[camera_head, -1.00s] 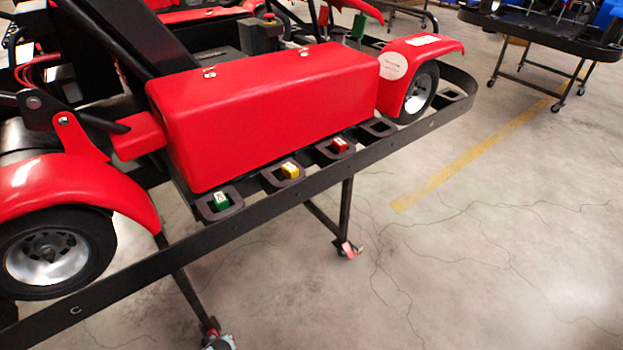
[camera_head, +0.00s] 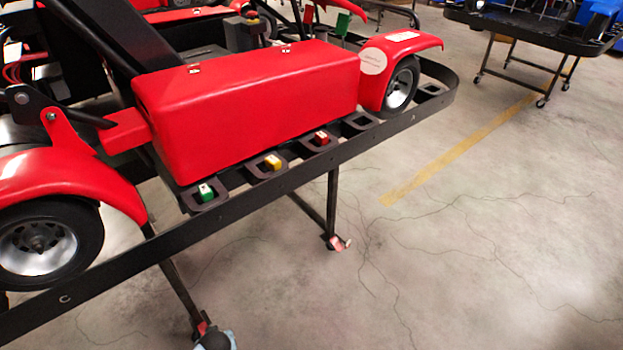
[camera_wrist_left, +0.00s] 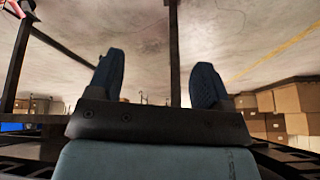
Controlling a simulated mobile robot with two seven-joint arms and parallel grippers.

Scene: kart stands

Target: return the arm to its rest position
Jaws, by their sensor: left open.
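My left gripper (camera_wrist_left: 160,60) shows in the left wrist view. My right gripper is in neither view.
A red kart (camera_head: 245,105) sits on a black stand (camera_head: 290,185). Another stand (camera_head: 535,38) is at the back right. Open floor (camera_head: 480,260) lies right. Brown boxes (camera_wrist_left: 300,103) show in the wrist view.

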